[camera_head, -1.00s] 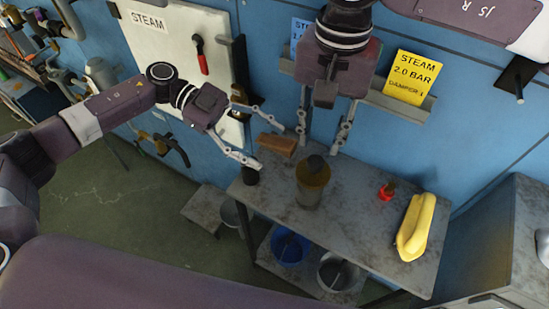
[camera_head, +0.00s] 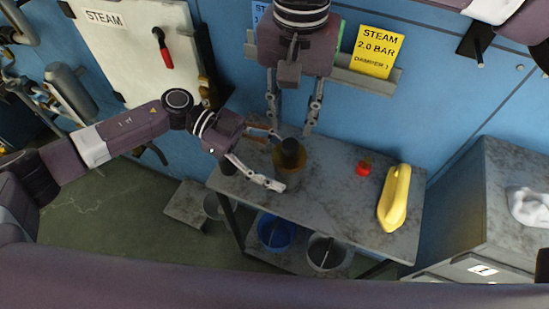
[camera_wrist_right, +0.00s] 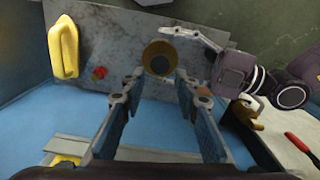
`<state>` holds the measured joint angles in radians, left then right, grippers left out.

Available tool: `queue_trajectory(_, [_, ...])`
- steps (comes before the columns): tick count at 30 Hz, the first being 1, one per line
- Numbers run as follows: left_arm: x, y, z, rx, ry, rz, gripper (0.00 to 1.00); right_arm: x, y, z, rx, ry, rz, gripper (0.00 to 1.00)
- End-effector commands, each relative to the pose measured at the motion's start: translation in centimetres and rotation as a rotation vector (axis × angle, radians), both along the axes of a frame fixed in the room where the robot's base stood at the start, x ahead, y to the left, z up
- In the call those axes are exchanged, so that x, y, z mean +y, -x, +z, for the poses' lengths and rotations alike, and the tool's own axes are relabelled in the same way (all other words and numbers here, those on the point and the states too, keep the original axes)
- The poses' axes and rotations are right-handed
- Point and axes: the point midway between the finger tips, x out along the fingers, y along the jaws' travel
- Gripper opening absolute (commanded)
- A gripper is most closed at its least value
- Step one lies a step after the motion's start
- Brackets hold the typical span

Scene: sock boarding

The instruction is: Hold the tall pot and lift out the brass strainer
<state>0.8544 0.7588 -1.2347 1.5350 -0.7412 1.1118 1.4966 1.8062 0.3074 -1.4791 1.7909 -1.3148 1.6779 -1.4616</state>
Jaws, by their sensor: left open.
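The tall pot (camera_head: 288,178) stands upright on the grey metal table. The brass strainer (camera_head: 290,158) sits in its mouth, with a dark round part on top; the right wrist view shows it from above as a brass ring (camera_wrist_right: 160,57). My left gripper (camera_head: 280,162) is open at the pot's left side, one finger in front and one behind; I cannot tell whether they touch it. My right gripper (camera_head: 290,128) is open and empty, pointing down above and behind the pot. It also shows in the right wrist view (camera_wrist_right: 153,83). The pot's lower part is partly hidden.
A brown block (camera_head: 257,134) lies behind my left gripper. A blue bucket (camera_head: 276,232) and a grey bucket (camera_head: 327,252) are below. The blue wall stands close behind.

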Motion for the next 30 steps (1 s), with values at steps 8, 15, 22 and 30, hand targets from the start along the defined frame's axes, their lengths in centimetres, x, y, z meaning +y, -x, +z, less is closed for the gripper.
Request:
queue_trajectory(8, [0.0, 0.0, 0.0, 0.0, 0.0, 0.0, 0.51, 0.0, 0.0, 0.0, 0.0, 0.0, 0.0, 0.29])
queue_trajectory(15, [0.02, -0.02, 0.01, 0.0, 0.0, 0.0, 0.25, 0.0, 0.0, 0.0, 0.0, 0.0, 0.0, 0.29])
queue_trajectory(22, [0.03, -0.02, 0.01, 0.0, 0.0, 0.0, 0.1, 0.0, 0.0, 0.0, 0.0, 0.0, -0.006, 0.39])
queue_trajectory(30, [0.04, -0.03, 0.01, -0.001, 0.0, 0.001, 0.1, 0.09, 0.01, 0.2, 0.0, 0.0, -0.254, 0.69])
